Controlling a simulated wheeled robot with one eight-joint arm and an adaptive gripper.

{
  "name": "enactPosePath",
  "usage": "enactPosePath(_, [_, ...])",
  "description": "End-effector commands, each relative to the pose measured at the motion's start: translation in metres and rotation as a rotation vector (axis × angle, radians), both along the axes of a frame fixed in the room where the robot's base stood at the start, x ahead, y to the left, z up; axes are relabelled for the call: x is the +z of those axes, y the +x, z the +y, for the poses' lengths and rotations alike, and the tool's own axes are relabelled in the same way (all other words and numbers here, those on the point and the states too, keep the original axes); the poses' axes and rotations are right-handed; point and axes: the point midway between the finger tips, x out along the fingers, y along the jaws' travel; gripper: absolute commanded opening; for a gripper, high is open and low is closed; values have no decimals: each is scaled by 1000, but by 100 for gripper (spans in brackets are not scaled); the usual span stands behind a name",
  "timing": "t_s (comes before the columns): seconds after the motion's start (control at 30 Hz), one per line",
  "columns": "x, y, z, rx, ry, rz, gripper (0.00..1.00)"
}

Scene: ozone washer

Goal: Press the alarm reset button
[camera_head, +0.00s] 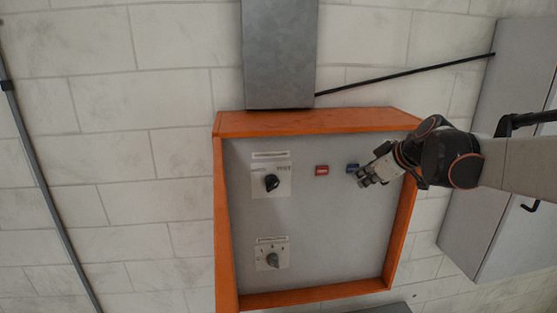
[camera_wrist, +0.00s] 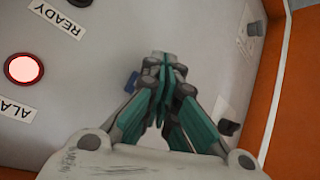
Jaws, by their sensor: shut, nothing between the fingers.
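A grey control panel (camera_head: 317,235) in an orange frame is on the wall in the head view. A small red item (camera_head: 321,170) and a small blue item (camera_head: 352,168) sit in its upper part. My gripper (camera_head: 364,181) is shut and empty, with its fingertips beside the blue item. In the wrist view my gripper (camera_wrist: 166,62) points at the panel, and a blue piece (camera_wrist: 131,82) shows just left of the fingers. A lit red round lamp (camera_wrist: 24,68) has a cut-off label beginning "ALA". No label reading alarm reset is legible. I cannot tell whether the fingertips touch the panel.
Two rotary switches, an upper one (camera_head: 271,182) and a lower one (camera_head: 272,259), are on the panel's left. The orange frame (camera_head: 401,225) stands out around the panel, near my arm. A grey cabinet (camera_head: 468,225) is at the right.

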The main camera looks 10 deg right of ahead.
Motion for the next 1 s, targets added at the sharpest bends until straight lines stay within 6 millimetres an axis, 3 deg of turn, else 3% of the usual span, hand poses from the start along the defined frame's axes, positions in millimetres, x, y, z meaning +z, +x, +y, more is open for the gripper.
enactPosePath(1.0, [0, 12, 0, 0, 0, 0, 0])
